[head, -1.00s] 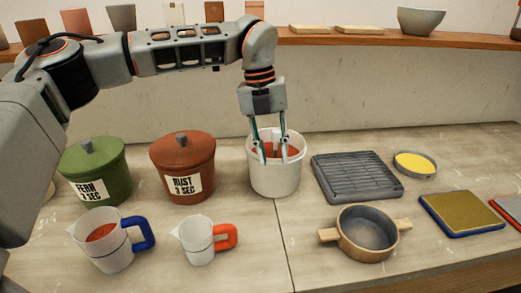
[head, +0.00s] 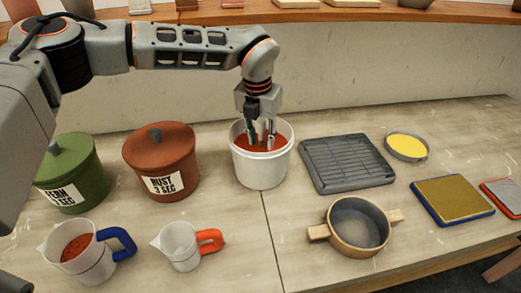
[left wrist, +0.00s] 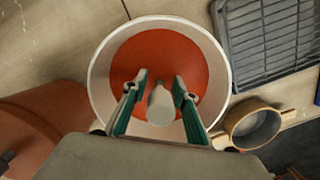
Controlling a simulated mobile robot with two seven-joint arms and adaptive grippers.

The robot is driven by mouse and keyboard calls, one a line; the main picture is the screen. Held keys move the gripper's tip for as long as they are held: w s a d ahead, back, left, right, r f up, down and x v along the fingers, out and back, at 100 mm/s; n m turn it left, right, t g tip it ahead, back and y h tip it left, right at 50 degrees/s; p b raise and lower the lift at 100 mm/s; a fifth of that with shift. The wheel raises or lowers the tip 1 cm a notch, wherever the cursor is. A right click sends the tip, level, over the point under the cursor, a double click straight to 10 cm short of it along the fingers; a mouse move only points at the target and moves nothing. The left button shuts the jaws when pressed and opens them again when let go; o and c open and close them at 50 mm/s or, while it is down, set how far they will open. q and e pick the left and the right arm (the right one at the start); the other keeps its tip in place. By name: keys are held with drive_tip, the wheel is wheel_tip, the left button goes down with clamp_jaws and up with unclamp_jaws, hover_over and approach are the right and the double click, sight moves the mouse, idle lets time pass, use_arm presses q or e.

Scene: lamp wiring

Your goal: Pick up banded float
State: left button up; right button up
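A white bucket (head: 262,175) holds rust-red liquid and stands in the middle of the counter. My left gripper (head: 262,140) points down into its mouth. In the left wrist view, a pale rounded object (left wrist: 160,103), seemingly the float, sits between my left fingers (left wrist: 160,82) over the red liquid (left wrist: 158,52). A sliver of red shows on each side of it, so the fingers look open around it, not closed on it. I cannot make out a band on it. My right gripper is not in view.
A rust lidded crock (head: 160,160) and a green one (head: 68,175) stand left of the bucket. Two jugs (head: 88,255) (head: 180,248) are in front. A grey rack (head: 345,163), a two-handled pot (head: 355,230), a yellow dish (head: 407,147) and framed pads (head: 452,200) lie right.

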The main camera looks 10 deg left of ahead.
use_arm(q)
drive_tip(key=shift+w+f, duration=0.1)
drive_tip(key=shift+f, duration=0.95)
clamp_jaws()
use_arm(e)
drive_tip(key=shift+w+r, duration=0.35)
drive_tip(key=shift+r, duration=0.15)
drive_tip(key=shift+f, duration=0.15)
